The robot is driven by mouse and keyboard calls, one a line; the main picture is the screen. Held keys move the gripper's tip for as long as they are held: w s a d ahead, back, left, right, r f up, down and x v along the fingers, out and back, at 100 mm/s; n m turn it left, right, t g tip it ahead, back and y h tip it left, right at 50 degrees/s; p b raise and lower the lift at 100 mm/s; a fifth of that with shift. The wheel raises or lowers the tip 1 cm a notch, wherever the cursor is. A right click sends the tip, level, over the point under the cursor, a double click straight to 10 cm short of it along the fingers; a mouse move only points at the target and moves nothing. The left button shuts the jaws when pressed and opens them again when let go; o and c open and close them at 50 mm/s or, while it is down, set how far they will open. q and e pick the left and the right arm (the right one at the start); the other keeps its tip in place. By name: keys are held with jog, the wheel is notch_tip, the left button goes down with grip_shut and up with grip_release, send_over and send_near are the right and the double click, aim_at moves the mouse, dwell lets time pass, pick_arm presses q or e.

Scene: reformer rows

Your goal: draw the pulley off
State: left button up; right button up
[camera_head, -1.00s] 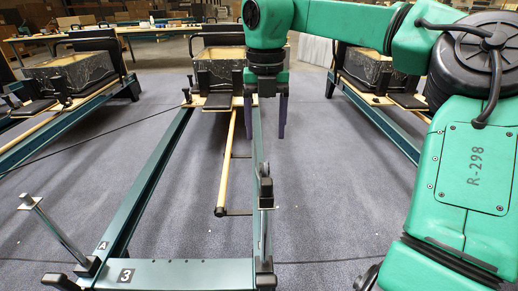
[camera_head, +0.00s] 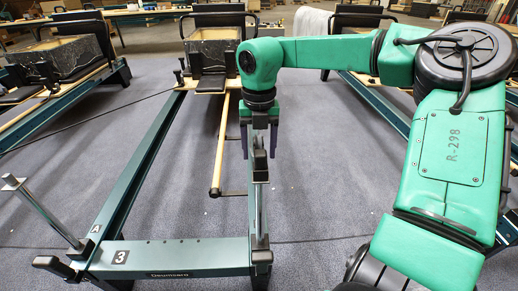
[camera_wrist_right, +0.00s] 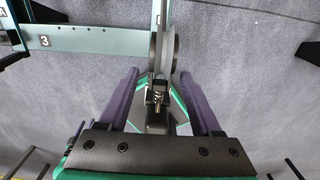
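A dark pulley wheel (camera_wrist_right: 172,52) sits edge-on on its upright mount in the right wrist view, ahead of the fingertips. In the head view the pulley (camera_head: 260,160) is at the top of a post on the right rail of the near reformer, small and partly hidden by my gripper. My right gripper (camera_head: 258,142) is open, its two purple fingers pointing down on either side of the post top. In the right wrist view the gripper (camera_wrist_right: 158,88) shows the mount between its spread fingers, with gaps on both sides. My left gripper is out of view.
The near reformer's end bar (camera_head: 170,256) marked 3 crosses the front. A chrome post (camera_head: 45,213) leans at the left corner. A wooden pole (camera_head: 221,150) lies between the rails. Other reformers stand left and right. Grey floor right of the rail is clear.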

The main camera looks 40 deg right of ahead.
aim_at(259, 143)
grip_shut()
jog(key=shift+r+p, duration=2.4)
jog(key=shift+r, duration=0.45)
jog(key=shift+f, duration=0.1)
